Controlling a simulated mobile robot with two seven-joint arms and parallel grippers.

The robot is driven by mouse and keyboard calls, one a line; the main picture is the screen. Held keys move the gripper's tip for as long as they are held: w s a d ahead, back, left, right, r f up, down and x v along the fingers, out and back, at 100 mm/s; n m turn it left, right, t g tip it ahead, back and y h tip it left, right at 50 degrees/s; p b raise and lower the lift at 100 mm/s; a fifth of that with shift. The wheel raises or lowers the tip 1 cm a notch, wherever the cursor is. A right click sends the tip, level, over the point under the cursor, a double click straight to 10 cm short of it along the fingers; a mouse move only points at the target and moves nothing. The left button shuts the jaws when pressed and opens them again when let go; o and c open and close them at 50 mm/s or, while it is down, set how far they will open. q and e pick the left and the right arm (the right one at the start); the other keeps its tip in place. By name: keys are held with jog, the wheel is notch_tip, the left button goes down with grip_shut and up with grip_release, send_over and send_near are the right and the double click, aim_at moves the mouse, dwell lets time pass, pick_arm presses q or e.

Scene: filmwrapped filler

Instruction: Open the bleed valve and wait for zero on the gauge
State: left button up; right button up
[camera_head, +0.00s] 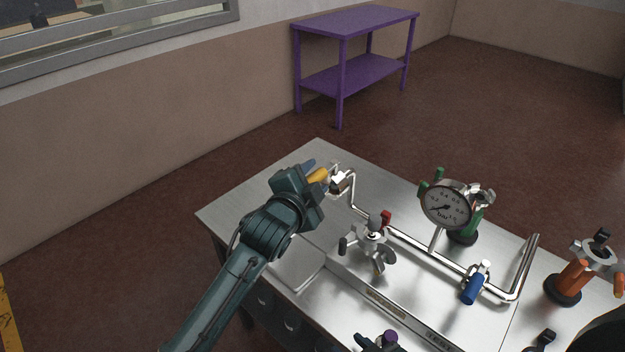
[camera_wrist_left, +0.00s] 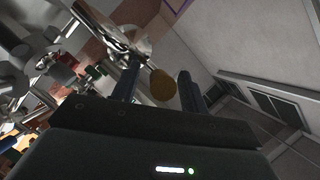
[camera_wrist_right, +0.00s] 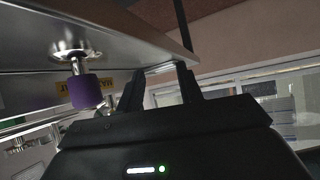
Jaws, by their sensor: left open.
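A round gauge (camera_head: 446,207) marked in bar stands above the pipework on the steel table. Its dark needle points to the lower left, but the exact reading is too small to tell. A yellow handle (camera_head: 318,176) sits at the far end of the pipe. My left gripper (camera_head: 319,172) is open at this handle. In the left wrist view the handle's rounded end (camera_wrist_left: 162,85) shows between the two separated fingers; contact cannot be told. My right gripper (camera_wrist_right: 160,82) is open and empty near a table edge, beside a purple knob (camera_wrist_right: 86,91).
The steel table (camera_head: 285,212) also carries a valve with a red part (camera_head: 386,217), a blue handle (camera_head: 472,290), a green fitting (camera_head: 465,229) and an orange fitting (camera_head: 572,278). A purple side table (camera_head: 355,20) stands behind by the wall.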

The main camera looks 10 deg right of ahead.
pick_arm(q)
jog(key=shift+s, duration=0.1)
jog(key=v, duration=1.3)
jog(key=s+a+f+n+g+y, duration=0.2)
jog(key=s+a+f+n+y, duration=0.1)
jog(key=a+f+n, duration=0.3)
jog(key=s+a+f+n+g+y, duration=0.25)
jog(key=s+a+f+n, duration=0.2)
jog(key=a, duration=0.35)
jog(key=s+a+f+n+g+y, duration=0.2)
jog(key=s+a+f+n, duration=0.1)
jog(key=s+a, duration=0.35)
jog(key=s+a+f+n+g+y, duration=0.1)
jog(key=s+a+f+n+g, duration=0.25)
jog(key=s+a, duration=0.35)
jog(key=w+d+f+m+t+h, duration=0.1)
jog(key=w+d+f+t+h, duration=0.2)
jog(key=w+d+f+t, duration=0.2)
jog(key=shift+w+d+f+t+p, duration=0.3)
jog(key=shift+w+d+f+t, duration=0.15)
jog(key=shift+d+t, duration=1)
dwell(0.7)
